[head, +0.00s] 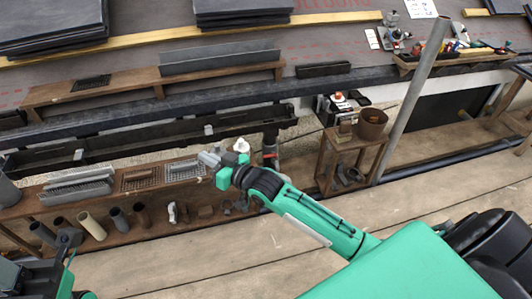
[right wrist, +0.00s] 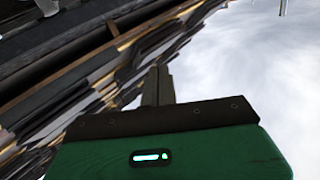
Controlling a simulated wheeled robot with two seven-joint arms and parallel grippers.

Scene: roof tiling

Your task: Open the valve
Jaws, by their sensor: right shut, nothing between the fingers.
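A dark vertical pipe (head: 270,135) comes down from the gutter, with a red ring (head: 268,155) on it that may belong to the valve; I cannot make out a handle clearly. A small white part (head: 241,145) shows just above my right wrist; I cannot tell what it is. My right gripper (head: 207,158) is left of the pipe, over the low shelf, and points left. Its fingers are together and empty, as the right wrist view (right wrist: 157,85) also shows. My left arm shows at the bottom left corner, dark and partly cut off; its fingers are not clear.
A low wooden shelf (head: 150,222) with pipe pieces and grates runs along the left. A small wooden stand (head: 330,165) with a brown pot (head: 372,124) is right of the pipe. A grey pole (head: 412,98) leans beyond it. The plank floor (head: 200,270) in front is mostly clear.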

